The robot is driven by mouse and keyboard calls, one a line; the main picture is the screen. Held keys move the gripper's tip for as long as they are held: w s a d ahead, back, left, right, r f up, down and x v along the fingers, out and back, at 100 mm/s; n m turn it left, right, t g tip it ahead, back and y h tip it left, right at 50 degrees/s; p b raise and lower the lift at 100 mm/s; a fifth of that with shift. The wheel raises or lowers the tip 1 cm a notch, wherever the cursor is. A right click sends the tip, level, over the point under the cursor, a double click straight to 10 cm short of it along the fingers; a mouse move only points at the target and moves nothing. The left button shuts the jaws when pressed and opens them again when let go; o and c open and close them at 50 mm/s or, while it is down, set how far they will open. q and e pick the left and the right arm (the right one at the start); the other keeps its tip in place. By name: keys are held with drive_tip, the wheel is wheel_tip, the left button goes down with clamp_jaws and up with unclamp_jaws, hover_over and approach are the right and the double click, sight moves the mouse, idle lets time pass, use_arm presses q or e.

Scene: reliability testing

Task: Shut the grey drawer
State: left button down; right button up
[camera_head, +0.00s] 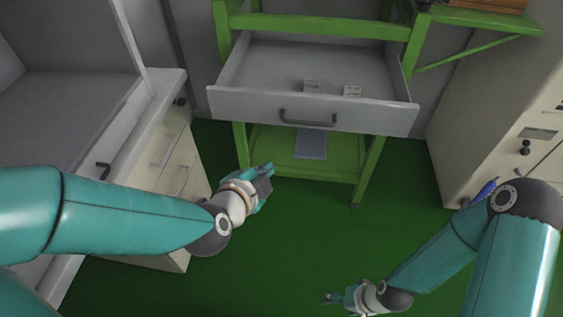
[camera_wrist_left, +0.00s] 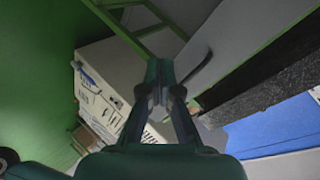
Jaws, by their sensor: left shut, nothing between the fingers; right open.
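The grey drawer (camera_head: 237,102) is pulled out of the green frame in the head view, with a dark bar handle (camera_head: 307,120) on its front. My left gripper (camera_head: 268,172) is shut and empty, below and to the left of the handle, apart from the drawer in the head view. In the left wrist view, the shut fingers (camera_wrist_left: 159,88) show near the picture's middle, with the drawer's grey front (camera_wrist_left: 225,45) and dark handle (camera_wrist_left: 196,68) beyond them. My right gripper (camera_head: 332,299) is open and empty, low over the floor.
The green frame (camera_head: 375,155) carries the drawer and has a lower shelf with a grey flat item (camera_head: 311,145). A cream drawer cabinet (camera_head: 165,160) stands at left. A beige cabinet (camera_head: 490,120) stands at right. The green floor (camera_head: 290,235) between is clear.

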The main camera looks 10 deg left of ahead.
use_arm(q)
drive_tip(key=s+r+m+t+b, duration=0.35)
drive_tip(key=m+b, duration=0.25)
drive_tip(key=b, duration=0.4)
use_arm(e)
wheel_tip(320, 180, down, 13)
use_arm(q)
drive_tip(key=r+p+x, duration=0.1)
drive_tip(key=p+x, duration=1.2)
drive_tip(key=shift+w+r+t+p, duration=0.25)
drive_tip(key=shift+r+t+p, duration=0.1)
drive_tip(key=shift+r+p, duration=0.05)
use_arm(e)
wheel_tip(320, 180, up, 14)
drive_tip(key=shift+f, duration=0.15)
